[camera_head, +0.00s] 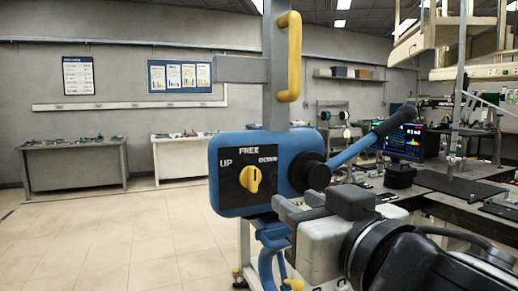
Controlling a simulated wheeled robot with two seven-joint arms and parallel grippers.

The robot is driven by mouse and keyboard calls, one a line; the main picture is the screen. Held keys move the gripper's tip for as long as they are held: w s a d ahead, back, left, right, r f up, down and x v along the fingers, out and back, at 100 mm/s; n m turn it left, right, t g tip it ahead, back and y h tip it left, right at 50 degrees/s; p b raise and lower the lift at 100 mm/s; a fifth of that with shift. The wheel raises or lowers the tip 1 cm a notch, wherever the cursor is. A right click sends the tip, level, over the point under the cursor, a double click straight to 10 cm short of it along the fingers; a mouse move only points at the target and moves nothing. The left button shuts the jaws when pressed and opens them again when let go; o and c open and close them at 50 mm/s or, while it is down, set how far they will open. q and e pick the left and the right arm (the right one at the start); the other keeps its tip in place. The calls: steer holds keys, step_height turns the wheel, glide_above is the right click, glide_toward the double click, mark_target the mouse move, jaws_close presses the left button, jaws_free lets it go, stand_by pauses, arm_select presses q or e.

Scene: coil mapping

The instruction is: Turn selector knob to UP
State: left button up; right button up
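The yellow selector knob (250,179) sits on a black plate (229,191) on the front of a blue box (223,149). The plate reads UP at upper left, FREE at the top, and a small blurred label at upper right. The knob stands near upright, its top roughly towards FREE; its exact setting is hard to tell. My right gripper (290,207) is at the lower right of the box, its dark fingers pointing left, apart from the knob in the picture. It holds nothing visible; its finger gap is unclear. My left gripper is not in view.
A grey post with a yellow handle (294,57) rises above the box. A blue lever (354,150) with a black grip sticks out to the upper right. A cluttered workbench (452,184) stands at right. The floor at left is open, with two tables (74,160) behind.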

mark_target(255, 176)
steer(key=p+x, duration=0.3)
steer(key=x, duration=1)
steer(key=shift+a, duration=0.2)
jaws_close()
